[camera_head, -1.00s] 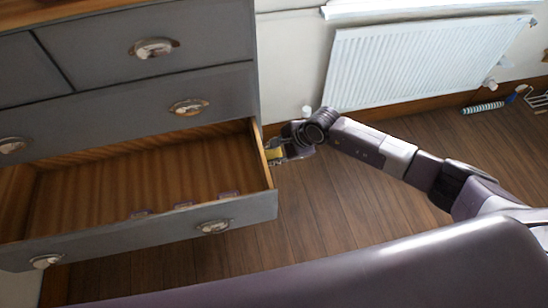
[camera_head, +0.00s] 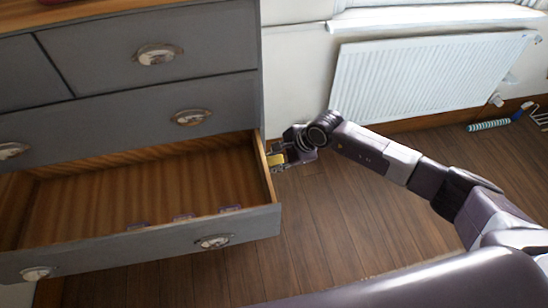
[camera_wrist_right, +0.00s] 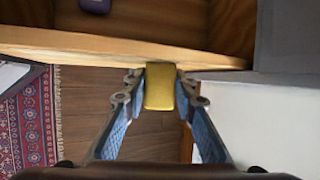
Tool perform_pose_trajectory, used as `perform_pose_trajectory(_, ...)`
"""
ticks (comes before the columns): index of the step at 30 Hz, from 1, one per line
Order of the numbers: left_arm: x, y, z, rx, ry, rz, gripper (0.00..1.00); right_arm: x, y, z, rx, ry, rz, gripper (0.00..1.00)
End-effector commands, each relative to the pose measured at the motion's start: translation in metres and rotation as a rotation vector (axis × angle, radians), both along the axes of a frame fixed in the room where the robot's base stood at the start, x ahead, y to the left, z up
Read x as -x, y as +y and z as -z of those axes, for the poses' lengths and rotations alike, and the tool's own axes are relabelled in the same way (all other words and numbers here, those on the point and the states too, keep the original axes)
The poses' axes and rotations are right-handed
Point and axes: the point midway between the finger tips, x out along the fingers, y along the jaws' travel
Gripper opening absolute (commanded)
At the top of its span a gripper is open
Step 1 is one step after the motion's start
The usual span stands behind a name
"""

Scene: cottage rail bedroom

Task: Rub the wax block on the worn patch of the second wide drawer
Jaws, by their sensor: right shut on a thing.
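The second wide drawer (camera_head: 150,243) stands pulled open from the grey chest, with bare wood inside. My right gripper (camera_head: 277,160) is shut on the yellow wax block (camera_wrist_right: 160,86) at the outer face of the drawer's right side wall (camera_head: 264,170). In the right wrist view the block's far end is at the edge of this drawer wall (camera_wrist_right: 110,45); I cannot tell whether it touches. The block also shows small in the head view (camera_head: 275,160). I cannot make out the worn patch. My left gripper is not in view.
A white radiator (camera_head: 430,80) is on the wall behind my right arm. A patterned rug (camera_wrist_right: 30,125) shows in the wrist view.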

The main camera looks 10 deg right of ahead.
Motion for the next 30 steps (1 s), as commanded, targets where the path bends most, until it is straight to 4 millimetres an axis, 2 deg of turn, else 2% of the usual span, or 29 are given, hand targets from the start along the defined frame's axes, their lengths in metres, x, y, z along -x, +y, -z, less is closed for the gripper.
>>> perform_pose_trajectory(6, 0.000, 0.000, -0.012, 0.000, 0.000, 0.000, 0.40, 0.016, 0.000, -0.002, -0.001, 0.000, 0.000, 0.06)
perform_pose_trajectory(20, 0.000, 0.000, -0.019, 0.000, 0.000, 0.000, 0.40, 0.032, -0.001, -0.001, 0.000, 0.000, 0.000, 0.06)
perform_pose_trajectory(30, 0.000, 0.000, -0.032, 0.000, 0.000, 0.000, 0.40, 0.056, -0.001, -0.002, -0.001, 0.002, -0.001, 0.06)
